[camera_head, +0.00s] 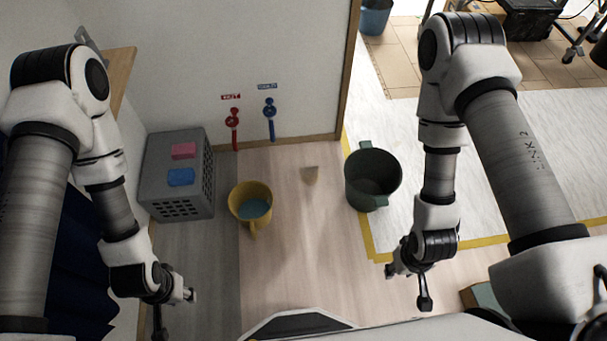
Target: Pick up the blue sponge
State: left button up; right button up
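My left gripper (175,308) is low at the left, well in front of the crate and apart from the sponge. Its fingers stand apart with nothing between them. My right gripper (408,284) hangs at the right, in front of the dark green bucket, far from the sponge. Its fingers also look spread and empty.
A yellow bucket (240,210) with blue contents stands right of the crate. A dark green bucket (355,185) stands further right. Red (235,130) and blue (269,120) taps are on the wall. The floor in the middle is clear.

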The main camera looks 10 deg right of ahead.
aim_at(180, 177)
jog(key=i+j+u, duration=0.25)
jog(key=i, duration=0.85)
jog(key=l, duration=0.1)
